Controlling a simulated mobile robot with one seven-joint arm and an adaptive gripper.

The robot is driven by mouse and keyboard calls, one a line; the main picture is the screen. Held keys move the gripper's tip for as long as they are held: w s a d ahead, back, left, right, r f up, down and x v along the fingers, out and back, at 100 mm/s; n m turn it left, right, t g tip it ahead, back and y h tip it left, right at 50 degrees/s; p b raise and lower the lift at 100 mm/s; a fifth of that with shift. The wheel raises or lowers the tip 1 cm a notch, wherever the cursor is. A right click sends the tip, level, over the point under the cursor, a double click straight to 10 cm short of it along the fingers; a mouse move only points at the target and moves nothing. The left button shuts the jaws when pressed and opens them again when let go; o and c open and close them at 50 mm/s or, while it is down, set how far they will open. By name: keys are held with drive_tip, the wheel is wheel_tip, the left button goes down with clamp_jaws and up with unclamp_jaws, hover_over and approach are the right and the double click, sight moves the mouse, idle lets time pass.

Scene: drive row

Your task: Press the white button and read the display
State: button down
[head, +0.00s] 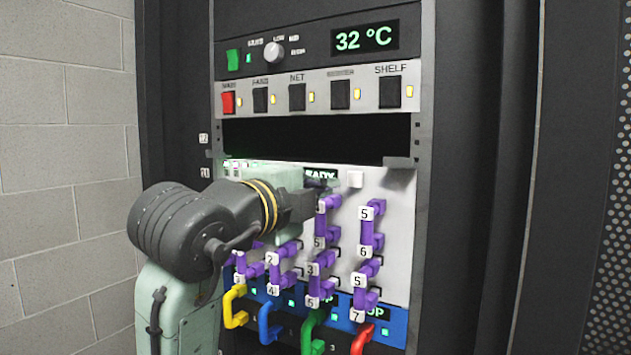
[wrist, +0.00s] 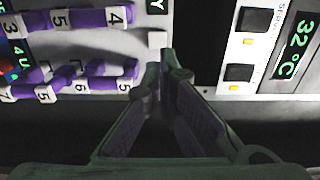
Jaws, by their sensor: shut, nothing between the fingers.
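The white button (head: 355,179) is a small square on the pale panel in the middle of the rack. It also shows in the wrist view (wrist: 157,39), just beyond my fingertips. Beside it on the left is a small dark display (head: 320,174) with pale green letters. My arm partly covers it, and the visible letters look like the end of "READY". My gripper (head: 322,188) is shut and empty, its tips close to the panel, left of the button in the head view. The closed fingers show in the wrist view (wrist: 165,56). I cannot tell whether they touch anything.
Purple cables with numbered white tags (head: 367,225) stick out below the button. Coloured handles (head: 362,338) sit lower down. Above are a dark open slot (head: 310,135), a row of switches (head: 297,97) and a display reading 32 °C (head: 364,38). A block wall (head: 65,150) stands left.

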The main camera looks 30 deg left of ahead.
sight(354, 177)
drive_tip(key=w+p, duration=0.1)
drive_tip(key=w, duration=0.3)
drive_tip(key=w+p, duration=0.2)
drive_tip(key=w, duration=0.3)
drive_tip(key=shift+w+d+r, duration=0.1)
drive_tip(key=shift+d+r, duration=0.05)
drive_tip(key=shift+d, duration=0.05)
drive_tip(key=shift+w+p, duration=0.3)
drive_tip(key=shift+w, duration=0.05)
drive_tip(key=shift+w, duration=0.1)
